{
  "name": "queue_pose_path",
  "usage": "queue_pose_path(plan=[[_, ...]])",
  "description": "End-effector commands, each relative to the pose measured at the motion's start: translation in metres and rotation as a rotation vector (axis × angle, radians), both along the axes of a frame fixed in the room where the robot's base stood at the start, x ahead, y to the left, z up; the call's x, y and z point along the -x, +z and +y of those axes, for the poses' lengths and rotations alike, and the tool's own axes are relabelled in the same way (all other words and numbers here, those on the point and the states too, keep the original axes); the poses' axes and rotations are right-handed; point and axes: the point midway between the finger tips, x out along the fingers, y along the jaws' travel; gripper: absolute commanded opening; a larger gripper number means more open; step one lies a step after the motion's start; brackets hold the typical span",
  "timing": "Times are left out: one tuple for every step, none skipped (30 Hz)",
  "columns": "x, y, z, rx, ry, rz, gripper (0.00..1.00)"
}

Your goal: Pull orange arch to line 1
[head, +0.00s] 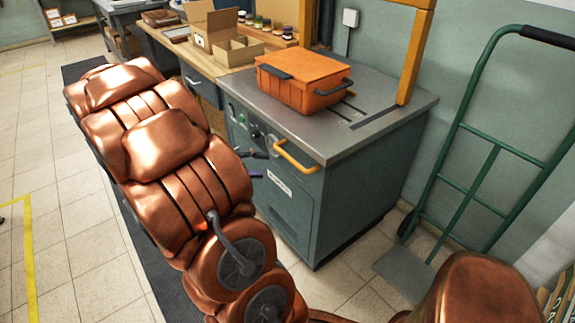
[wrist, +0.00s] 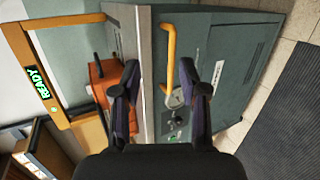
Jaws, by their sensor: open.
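The orange arch (head: 412,58) stands over the grey machine top; its upper part is cut off in the head view. In the wrist view the arch (wrist: 80,20) lies sideways at left, with a lit READY sign on its crossbar. Dark slots and marks (head: 362,118) run along the top near the arch's right post; I cannot read which is line 1. My gripper (head: 256,165) is open and empty in front of the machine's front, apart from the arch. In the wrist view a yellow handle (wrist: 171,60) shows between my gripper's fingers (wrist: 160,78), beyond them.
The yellow handle (head: 296,158) juts from the front edge. A green hand truck (head: 487,150) stands at right. A bench with cardboard boxes (head: 222,38) and jars adjoins at left. Tiled floor is clear at far left.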

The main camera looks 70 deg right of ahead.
Motion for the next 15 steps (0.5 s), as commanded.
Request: queue_pose_path(plan=[[-0.002,-0.019,-0.016,0.032,0.001,0.018,0.43],[-0.004,-0.025,-0.025,0.054,0.006,0.024,0.43],[-0.007,-0.033,-0.038,0.083,0.013,0.032,0.43],[-0.009,-0.040,-0.047,0.104,0.018,0.037,0.43],[-0.011,-0.045,-0.056,0.125,0.025,0.039,0.43],[-0.014,-0.053,-0.068,0.150,0.034,0.043,0.43],[-0.016,-0.060,-0.076,0.167,0.042,0.048,0.43],[-0.018,-0.066,-0.084,0.182,0.049,0.049,0.43],[-0.021,-0.073,-0.093,0.203,0.059,0.050,0.43],[-0.022,-0.078,-0.099,0.215,0.067,0.053,0.43],[-0.024,-0.083,-0.105,0.226,0.074,0.054,0.43],[-0.025,-0.089,-0.112,0.237,0.083,0.056,0.43],[-0.027,-0.093,-0.116,0.246,0.088,0.056,0.43],[-0.028,-0.096,-0.119,0.254,0.093,0.056,0.43],[-0.029,-0.099,-0.123,0.262,0.100,0.055,0.43]])
